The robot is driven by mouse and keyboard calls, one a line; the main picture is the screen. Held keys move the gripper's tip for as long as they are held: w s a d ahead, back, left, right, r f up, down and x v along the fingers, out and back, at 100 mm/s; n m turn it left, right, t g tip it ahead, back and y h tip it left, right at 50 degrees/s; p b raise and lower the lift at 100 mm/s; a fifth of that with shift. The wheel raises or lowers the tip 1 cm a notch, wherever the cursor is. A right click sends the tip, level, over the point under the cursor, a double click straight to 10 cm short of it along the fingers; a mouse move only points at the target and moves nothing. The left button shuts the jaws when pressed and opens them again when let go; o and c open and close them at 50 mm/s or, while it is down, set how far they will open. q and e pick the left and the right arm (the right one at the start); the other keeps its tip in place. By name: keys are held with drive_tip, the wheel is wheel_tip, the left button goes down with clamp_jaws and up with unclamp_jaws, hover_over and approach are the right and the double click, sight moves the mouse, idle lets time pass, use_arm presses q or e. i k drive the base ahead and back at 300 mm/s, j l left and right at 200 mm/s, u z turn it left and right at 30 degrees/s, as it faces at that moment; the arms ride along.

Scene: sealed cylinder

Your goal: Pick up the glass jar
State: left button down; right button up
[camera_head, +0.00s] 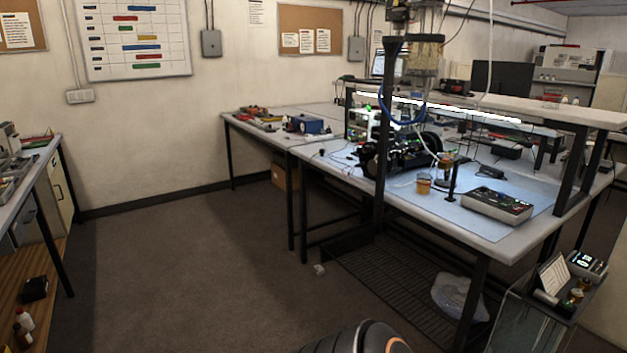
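A small clear glass jar (424,184) with amber contents stands upright on the blue mat of the workbench, left of a thin black post. Another small jar-like thing (446,162) stands just behind it, too small to make out well. Small amber-and-dark containers (575,296) also sit on the cart at the lower right. I cannot tell which of these is the task's jar. Neither of my grippers is in view. Only a dark rounded part of my own body with an orange ring shows at the bottom edge.
The workbench (455,233) has a dark upright post in front and a shelf frame at right. A control box (497,206) lies near its front edge. A clear bag (458,297) is on the rack below. The floor (190,270) at left centre is open.

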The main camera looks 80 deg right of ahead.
sight(425, 179)
drive_tip(key=l+z, duration=0.1)
drive_tip(key=z, duration=3.2)
drive_tip(key=i+j+z, duration=0.15)
drive_tip(key=i+j, duration=1.3)
drive_tip(key=j, duration=0.1)
